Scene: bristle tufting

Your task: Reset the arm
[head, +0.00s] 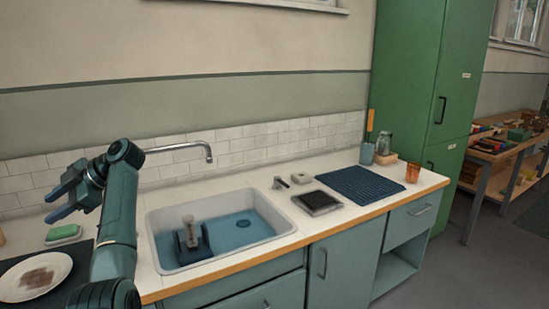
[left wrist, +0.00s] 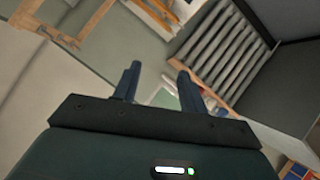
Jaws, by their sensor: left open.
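My left gripper (head: 62,203) is raised above the left end of the counter in the head view, pointing left, with its fingers apart and nothing between them. It also shows in the left wrist view (left wrist: 157,82), where the two fingers stand apart and empty. My left arm is bent upward in front of the counter. My right gripper is in neither view.
The counter holds a sink (head: 278,236) with a dark-based tool in it, a faucet (head: 185,147), a stained plate (head: 12,294), a green sponge (head: 62,232), a blue mat (head: 360,184) and an amber glass (head: 412,173). A green cabinet (head: 415,70) stands right.

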